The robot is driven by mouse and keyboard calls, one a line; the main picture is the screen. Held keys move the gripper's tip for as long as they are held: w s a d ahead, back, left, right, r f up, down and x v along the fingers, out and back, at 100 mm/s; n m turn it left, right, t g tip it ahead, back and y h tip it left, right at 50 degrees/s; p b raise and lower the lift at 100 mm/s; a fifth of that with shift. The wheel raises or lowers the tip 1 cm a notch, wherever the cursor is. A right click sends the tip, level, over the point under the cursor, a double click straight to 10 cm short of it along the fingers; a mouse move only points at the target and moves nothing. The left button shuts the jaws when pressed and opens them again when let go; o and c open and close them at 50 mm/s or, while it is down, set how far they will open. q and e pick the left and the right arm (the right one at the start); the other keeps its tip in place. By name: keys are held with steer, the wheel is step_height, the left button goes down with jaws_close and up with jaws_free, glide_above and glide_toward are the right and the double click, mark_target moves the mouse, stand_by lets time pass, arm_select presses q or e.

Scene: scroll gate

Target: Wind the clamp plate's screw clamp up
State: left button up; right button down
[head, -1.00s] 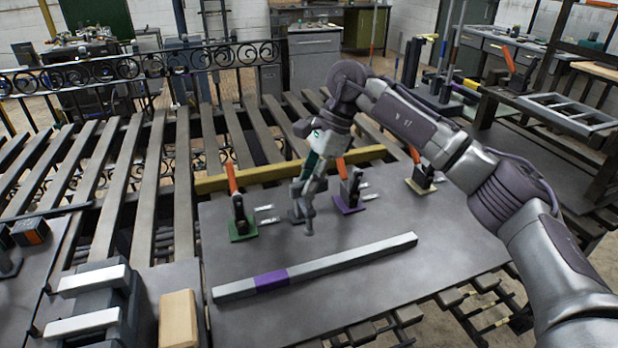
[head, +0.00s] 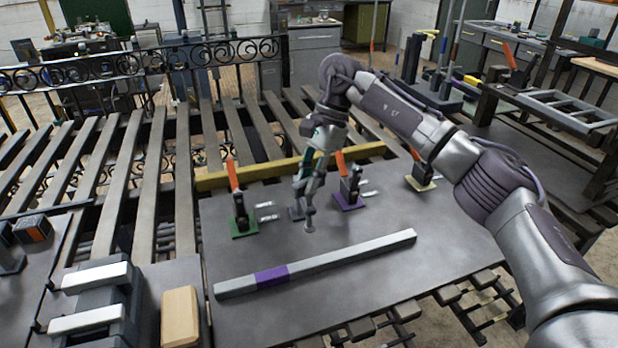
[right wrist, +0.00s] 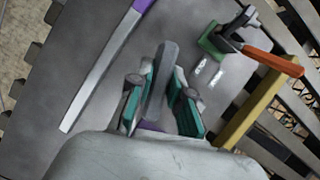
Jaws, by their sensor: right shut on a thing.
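The clamp plate (head: 385,275) is a flat grey plate in the middle of the head view. My right gripper (head: 308,198) points down over it, between the green-based and purple-based clamps. It is shut on a grey part that appears to be the screw clamp (head: 309,222), mostly hidden by the fingers in the head view. In the right wrist view the right gripper (right wrist: 158,98) has its green fingers on both sides of this grey bar of the screw clamp (right wrist: 161,70). My left gripper is not in view.
Orange-handled clamps stand on a green base (head: 243,226), a purple base (head: 349,202) and a pale base (head: 420,184). A grey bar with a purple band (head: 345,255) lies in front. A yellow bar (head: 240,175) runs behind. A wooden block (head: 180,318) is at left.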

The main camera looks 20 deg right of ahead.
steer(key=shift+s+f, duration=0.1)
steer(key=shift+f, duration=0.15)
steer(key=c, duration=1.1)
jaws_free()
steer(key=shift+r, duration=0.1)
steer(key=v, duration=1.2)
steer(key=shift+d, duration=0.1)
